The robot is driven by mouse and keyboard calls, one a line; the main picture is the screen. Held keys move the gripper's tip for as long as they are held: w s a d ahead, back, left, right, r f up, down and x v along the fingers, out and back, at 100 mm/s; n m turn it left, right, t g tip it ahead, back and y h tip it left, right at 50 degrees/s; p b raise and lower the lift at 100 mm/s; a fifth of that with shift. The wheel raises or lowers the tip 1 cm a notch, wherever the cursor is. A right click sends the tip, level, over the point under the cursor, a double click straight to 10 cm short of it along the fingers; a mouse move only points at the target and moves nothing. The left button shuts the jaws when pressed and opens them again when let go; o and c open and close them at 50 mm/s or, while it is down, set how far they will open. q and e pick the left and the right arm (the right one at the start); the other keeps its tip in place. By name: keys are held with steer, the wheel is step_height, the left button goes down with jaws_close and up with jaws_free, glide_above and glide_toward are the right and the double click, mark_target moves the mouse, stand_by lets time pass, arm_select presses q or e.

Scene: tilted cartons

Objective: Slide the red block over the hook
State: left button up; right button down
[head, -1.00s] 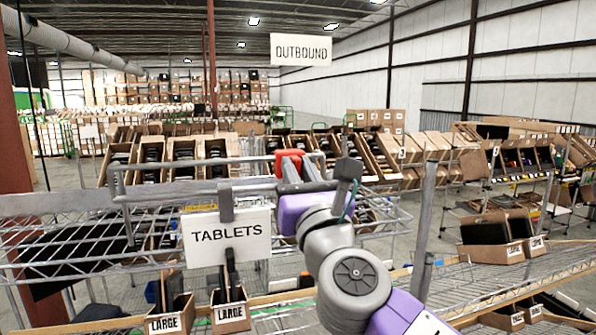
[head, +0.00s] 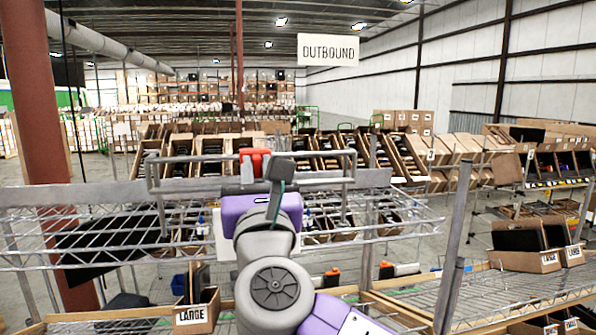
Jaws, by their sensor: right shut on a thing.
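The red block (head: 255,160) is small and shows at the level of the top metal bar, left of the middle of the head view. My right gripper (head: 252,176) is shut on it from the near side; the purple gripper body and wrist hide most of the jaws. The grey bar frame (head: 320,182) crosses behind and beside the gripper, with bent ends at left and right. I cannot tell which part of it is the hook, or whether the block touches it. My left gripper is not in view.
A wire shelf (head: 115,240) lies below the frame. My arm covers most of a white sign (head: 222,238). A LARGE carton (head: 196,312) stands at the lower left, and upright posts (head: 455,235) stand at the right. Tilted cartons fill the racks behind.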

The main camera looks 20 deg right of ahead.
steer(key=shift+r, duration=0.1)
steer(key=shift+a, duration=0.15)
steer(key=c, duration=1.1)
jaws_free()
steer(key=shift+s+a, duration=0.1)
steer(key=shift+a, duration=0.05)
steer(key=shift+s+f+b, duration=0.25)
steer(key=shift+s+b, duration=0.05)
steer(key=shift+s, duration=0.05)
steer(key=b+v, duration=0.2)
steer(key=v, duration=0.4)
steer(key=shift+s+f, duration=0.1)
steer(key=shift+s, duration=0.25)
